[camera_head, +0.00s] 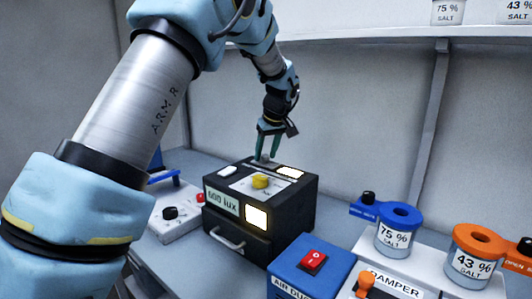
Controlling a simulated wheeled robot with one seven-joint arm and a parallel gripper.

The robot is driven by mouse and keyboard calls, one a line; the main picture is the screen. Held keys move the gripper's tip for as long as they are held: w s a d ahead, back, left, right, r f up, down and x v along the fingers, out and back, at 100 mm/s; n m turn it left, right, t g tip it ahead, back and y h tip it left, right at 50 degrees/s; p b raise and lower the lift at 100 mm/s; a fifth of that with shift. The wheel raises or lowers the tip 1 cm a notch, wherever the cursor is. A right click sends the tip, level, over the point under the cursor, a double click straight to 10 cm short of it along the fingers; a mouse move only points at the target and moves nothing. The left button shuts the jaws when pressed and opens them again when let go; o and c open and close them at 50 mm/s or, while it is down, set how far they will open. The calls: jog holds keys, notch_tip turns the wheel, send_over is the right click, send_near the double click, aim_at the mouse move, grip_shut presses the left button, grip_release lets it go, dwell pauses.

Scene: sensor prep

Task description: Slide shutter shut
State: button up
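A black light box (290,222) stands on the bench and bears a "600 lux" label. A lit window (256,217) glows on its front, and another lit opening (290,173) shows at the back right of its top. A small grey knob (264,158) stands at the back of the top; it may belong to the shutter, whose slide I cannot make out clearly. My gripper (266,153) points down at this knob, with its teal fingers apart around or just above it. I cannot tell whether they touch it.
A yellow knob (260,181) sits on the box top, in front of my gripper. A blue box with a red switch (313,261), an orange damper knob (366,281), and salt pots with a blue lid (401,215) and an orange lid (478,242) stand to the right. A grey control box (177,222) is at left.

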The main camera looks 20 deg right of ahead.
grip_shut()
dwell(1.1)
